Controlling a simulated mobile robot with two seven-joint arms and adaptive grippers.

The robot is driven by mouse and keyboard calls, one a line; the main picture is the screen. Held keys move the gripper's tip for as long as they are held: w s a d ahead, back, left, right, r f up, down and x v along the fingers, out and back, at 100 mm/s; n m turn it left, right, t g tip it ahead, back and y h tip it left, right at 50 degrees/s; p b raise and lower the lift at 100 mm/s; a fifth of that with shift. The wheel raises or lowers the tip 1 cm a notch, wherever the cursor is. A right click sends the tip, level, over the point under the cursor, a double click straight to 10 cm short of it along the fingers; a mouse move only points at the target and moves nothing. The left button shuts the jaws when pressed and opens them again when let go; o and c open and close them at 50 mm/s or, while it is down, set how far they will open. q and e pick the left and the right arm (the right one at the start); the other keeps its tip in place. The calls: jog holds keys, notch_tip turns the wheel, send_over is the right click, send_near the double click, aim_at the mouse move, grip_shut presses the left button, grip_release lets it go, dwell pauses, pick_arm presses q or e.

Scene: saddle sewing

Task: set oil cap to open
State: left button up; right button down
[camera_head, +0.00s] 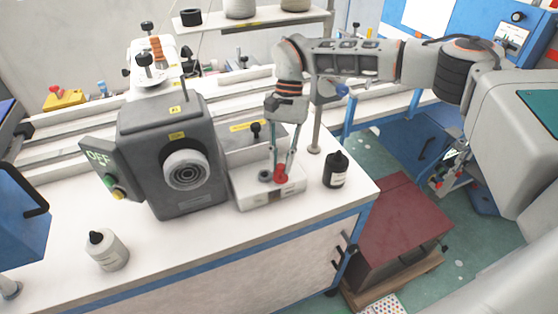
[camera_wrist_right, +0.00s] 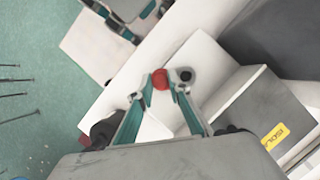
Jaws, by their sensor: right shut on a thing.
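The oil cap is a small red cap (camera_head: 280,173) on top of a white box-shaped part (camera_head: 272,194) beside the dark grey machine head. In the right wrist view, the red cap (camera_wrist_right: 160,79) sits between the two fingertips. My right gripper (camera_head: 281,170) comes down from above and is shut on the red cap. A dark round fitting (camera_wrist_right: 186,75) lies right beside the cap in the wrist view. The fingers partly cover the cap, so I cannot tell whether it is lifted or turned. My left gripper is not in view.
The grey machine (camera_head: 172,150) with a round dial stands left of the box, with a panel reading OFF (camera_head: 108,165). A black bottle (camera_head: 336,170) stands close right of the gripper. A white bottle (camera_head: 108,250) stands front left. The front tabletop is mostly free.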

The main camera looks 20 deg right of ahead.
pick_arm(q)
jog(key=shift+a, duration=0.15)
pick_arm(e)
jog(key=shift+w+d+n+h, duration=0.1)
jog(key=shift+d+n+h, duration=0.1)
jog(key=shift+n, duration=0.45)
jog(key=shift+w+d+n+h, duration=0.1)
jog(key=shift+n+h, duration=0.1)
jog(key=shift+n, duration=0.45)
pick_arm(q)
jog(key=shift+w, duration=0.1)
pick_arm(e)
jog(key=shift+g, duration=0.3)
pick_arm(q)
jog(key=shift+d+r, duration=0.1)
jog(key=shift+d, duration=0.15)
pick_arm(e)
jog(key=c, duration=1.9)
grip_release()
